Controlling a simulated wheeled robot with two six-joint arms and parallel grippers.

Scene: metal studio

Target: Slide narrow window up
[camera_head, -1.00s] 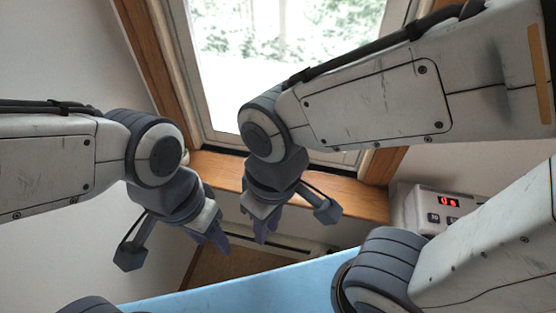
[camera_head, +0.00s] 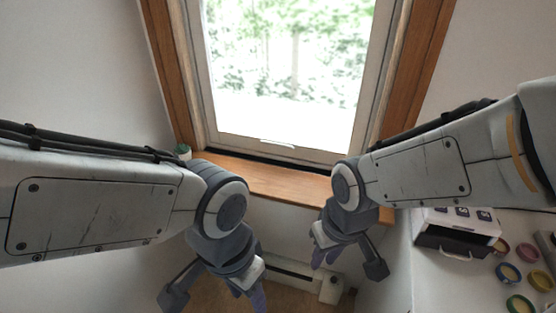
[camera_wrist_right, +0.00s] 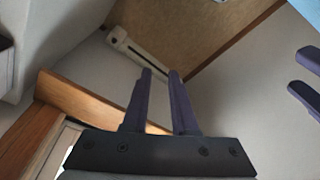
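The narrow window (camera_head: 290,85) stands ahead in the head view, with a white sash in a wooden surround. A small pale handle (camera_head: 278,142) is on its bottom rail, just above the wooden sill (camera_head: 265,180). My right gripper (camera_head: 325,258) hangs below the sill's right part, pointing down, empty and apart from the window. In the right wrist view its two fingers (camera_wrist_right: 163,72) stand apart. My left gripper (camera_head: 250,297) also hangs low, left of the right one. Its two fingers (camera_wrist_right: 305,78) show apart at the right edge of the right wrist view.
A small plant pot (camera_head: 183,151) stands at the sill's left end. At right, a white counter (camera_head: 430,285) bears a white device with a dark opening (camera_head: 455,238) and several coloured round items (camera_head: 508,272). A baseboard heater (camera_head: 290,275) runs low along the wall.

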